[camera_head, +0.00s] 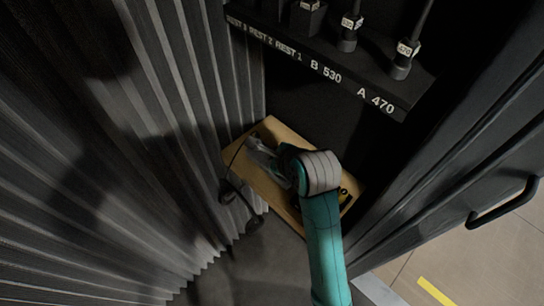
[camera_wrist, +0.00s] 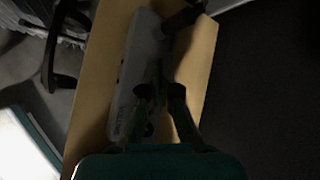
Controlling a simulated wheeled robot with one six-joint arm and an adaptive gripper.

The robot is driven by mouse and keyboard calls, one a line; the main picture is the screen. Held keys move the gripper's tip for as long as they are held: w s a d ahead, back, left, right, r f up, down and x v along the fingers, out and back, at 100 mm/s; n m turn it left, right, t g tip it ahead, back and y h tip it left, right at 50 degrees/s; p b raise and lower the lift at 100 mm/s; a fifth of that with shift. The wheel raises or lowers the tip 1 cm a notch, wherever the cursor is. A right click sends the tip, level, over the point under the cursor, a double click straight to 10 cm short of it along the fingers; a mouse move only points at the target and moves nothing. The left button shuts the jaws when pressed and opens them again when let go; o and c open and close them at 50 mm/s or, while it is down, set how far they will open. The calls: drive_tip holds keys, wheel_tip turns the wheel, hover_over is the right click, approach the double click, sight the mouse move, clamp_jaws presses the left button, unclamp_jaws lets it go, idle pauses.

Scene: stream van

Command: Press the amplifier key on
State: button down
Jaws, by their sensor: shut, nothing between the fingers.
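A pale shape (camera_head: 260,156) on the board in the head view may be the same box, partly behind my arm. My gripper (camera_wrist: 160,74) is shut and empty, with its fingers over the box's right side. I cannot tell whether the fingertips touch it. In the head view my wrist hides most of the gripper.
The wooden board (camera_head: 246,143) sits between a ribbed dark wall (camera_head: 150,90) and a dark panel with a handle (camera_head: 500,207). Above is a labelled shelf (camera_head: 330,73) bearing dark upright items. A dark cylinder (camera_wrist: 183,18) stands beyond the fingers.

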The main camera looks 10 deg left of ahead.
drive_tip(key=shift+f, duration=0.2)
drive_tip(key=shift+r, duration=0.8)
drive_tip(key=shift+r, duration=2.95)
